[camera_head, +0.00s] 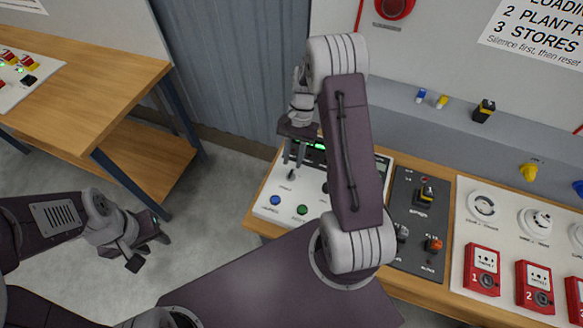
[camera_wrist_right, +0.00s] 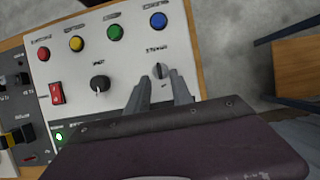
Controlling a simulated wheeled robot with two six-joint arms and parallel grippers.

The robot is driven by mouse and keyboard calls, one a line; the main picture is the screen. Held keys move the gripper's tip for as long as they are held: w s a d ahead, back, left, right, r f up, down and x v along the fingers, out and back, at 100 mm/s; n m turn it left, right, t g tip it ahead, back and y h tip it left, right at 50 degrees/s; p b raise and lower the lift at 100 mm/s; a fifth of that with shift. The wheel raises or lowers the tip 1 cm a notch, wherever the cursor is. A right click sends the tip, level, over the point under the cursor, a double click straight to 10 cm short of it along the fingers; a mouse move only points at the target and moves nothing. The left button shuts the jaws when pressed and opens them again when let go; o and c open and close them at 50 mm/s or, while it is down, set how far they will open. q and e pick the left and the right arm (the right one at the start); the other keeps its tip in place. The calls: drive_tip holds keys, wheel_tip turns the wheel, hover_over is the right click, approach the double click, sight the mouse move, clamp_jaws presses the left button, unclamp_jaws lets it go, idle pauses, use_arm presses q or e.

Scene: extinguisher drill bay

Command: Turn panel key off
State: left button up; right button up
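The white control panel (camera_head: 284,221) stands on the wooden bench in the head view, and its face also shows in the right wrist view (camera_wrist_right: 118,60). The small grey panel key (camera_wrist_right: 161,71) is near the blue button, beside a round black knob (camera_wrist_right: 99,84). My right gripper (camera_head: 293,163) is over the panel's left part. In the right wrist view its fingers (camera_wrist_right: 159,88) are apart with the key just beyond and between their tips; I cannot tell if they touch it. My left gripper (camera_head: 150,253) is open and empty above the floor.
Red, yellow, green and blue (camera_wrist_right: 158,20) buttons and a red rocker switch (camera_wrist_right: 57,93) surround the key and knob. A dark switch panel (camera_head: 415,255) and red call points (camera_head: 483,269) lie further right. A wooden table (camera_head: 95,75) stands at the left.

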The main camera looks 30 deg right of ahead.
drive_tip(key=v, duration=0.5)
drive_tip(key=shift+b, duration=0.3)
drive_tip(key=s+a+r+n+t+h+b, duration=0.1)
drive_tip(key=s+a+r+n, duration=0.1)
drive_tip(key=a, duration=0.2)
drive_tip(key=s+a+r+n+h+b, duration=0.1)
drive_tip(key=s+a+r+n, duration=0.1)
drive_tip(key=s+a, duration=0.15)
drive_tip(key=s+f+n+t+h, duration=0.1)
drive_tip(key=s+f+n+t, duration=0.2)
drive_tip(key=s+f+n, duration=0.1)
drive_tip(key=shift+s+a+n, duration=0.35)
drive_tip(key=shift+s+n, duration=0.4)
drive_tip(key=shift+n, duration=0.05)
drive_tip(key=shift+s+f, duration=0.1)
